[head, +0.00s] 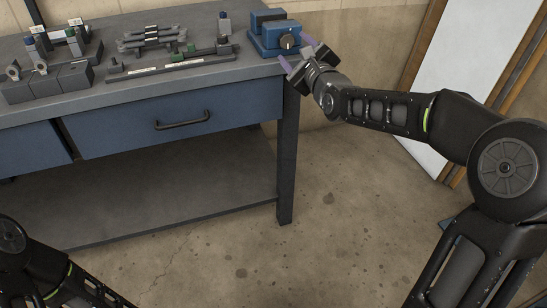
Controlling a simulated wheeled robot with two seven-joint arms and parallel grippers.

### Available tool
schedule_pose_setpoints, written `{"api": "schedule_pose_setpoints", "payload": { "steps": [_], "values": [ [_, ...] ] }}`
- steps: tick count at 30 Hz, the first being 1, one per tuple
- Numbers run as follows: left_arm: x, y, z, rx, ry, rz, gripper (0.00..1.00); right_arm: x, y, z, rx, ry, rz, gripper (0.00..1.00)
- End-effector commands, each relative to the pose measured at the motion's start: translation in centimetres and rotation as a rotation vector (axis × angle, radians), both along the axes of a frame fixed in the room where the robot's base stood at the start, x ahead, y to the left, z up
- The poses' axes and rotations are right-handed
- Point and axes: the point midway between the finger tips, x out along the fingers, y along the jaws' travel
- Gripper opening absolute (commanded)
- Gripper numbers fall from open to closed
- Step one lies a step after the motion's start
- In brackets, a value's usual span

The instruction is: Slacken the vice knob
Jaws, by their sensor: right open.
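The blue vice (268,29) sits on the far right corner of the grey bench top. Its round dark vice knob (287,41) faces the front right and carries a light mark. My right gripper (296,53) is open, with its purple-tipped fingers at the right and below the knob. The fingers look very close to the knob; I cannot tell whether they touch it. My left arm shows at the lower left, but its gripper is out of the picture.
The workbench (200,78) has a blue drawer (170,120) with a black handle and a lower shelf (160,195). Racks of tube parts (60,82) and tools stand on its left and middle. A white panel (468,70) leans on the wall at right. The floor in front is clear.

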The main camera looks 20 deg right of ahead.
Motion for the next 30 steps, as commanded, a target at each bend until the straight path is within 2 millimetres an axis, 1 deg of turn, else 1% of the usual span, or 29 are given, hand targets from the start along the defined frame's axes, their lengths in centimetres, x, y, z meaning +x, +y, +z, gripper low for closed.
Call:
{"api": "schedule_pose_setpoints", "payload": {
  "steps": [1,4,6,11,16,18,25,30],
  "values": [
    [0.0,0.0,-0.1,0.0,0.0,0.0,0.36,-1.2,-0.1,0.0,-0.003,0.0,-0.001,0.59],
    [0.0,0.0,-0.1,0.0,0.0,0.0,0.36,-3.4,-0.1,0.0,-0.003,0.0,-0.001,0.59],
    [0.0,0.0,-0.1,0.0,-0.001,0.0,0.36,-3.0,0.0,-0.1,-0.122,0.004,0.0,0.59],
    [0.0,0.0,-0.1,0.0,-0.001,0.0,0.36,-3.1,0.1,-1.1,-0.374,0.03,0.005,0.59],
    [0.0,0.0,0.0,0.0,-0.001,0.0,0.36,-3.4,0.6,-4.3,-0.62,0.091,0.034,0.59],
    [0.0,0.0,0.4,0.0,-0.001,0.0,0.36,-3.5,1.1,-5.6,-0.695,0.12,0.056,0.59],
    [0.0,0.0,1.1,0.0,-0.001,0.0,0.36,-4.1,2.4,-10.4,-0.921,0.202,0.14,0.59],
    [0.0,0.0,2.3,0.0,-0.001,0.0,0.36,-4.8,3.7,-13.6,-1.047,0.259,0.221,0.59]
  ]
}}
